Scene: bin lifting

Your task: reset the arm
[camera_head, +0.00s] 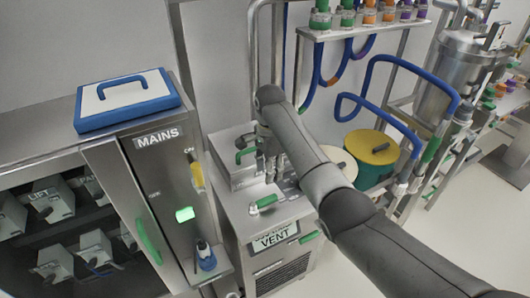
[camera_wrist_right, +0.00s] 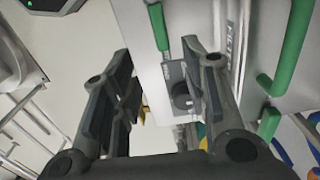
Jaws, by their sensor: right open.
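My right arm (camera_head: 335,185) comes in from the lower right in the head view and reaches to the middle. Its gripper (camera_head: 270,165) is above the top of the steel VENT unit (camera_head: 230,205), partly hidden by the arm. In the right wrist view the right gripper (camera_wrist_right: 160,65) is open, with its two dark fingers apart and nothing visible held between them. A green handle (camera_wrist_right: 158,27) and a steel surface with a dark round knob (camera_wrist_right: 181,97) show beyond the fingers. My left gripper is not in view.
A steel MAINS cabinet (camera_head: 155,190) with a blue-and-white lidded box (camera_head: 126,98) on top stands left. Yellow-lidded (camera_head: 372,146) and cream-lidded (camera_head: 338,163) drums stand right of the unit. A rack with blue hoses (camera_head: 385,62) is behind. Floor at lower right looks clear.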

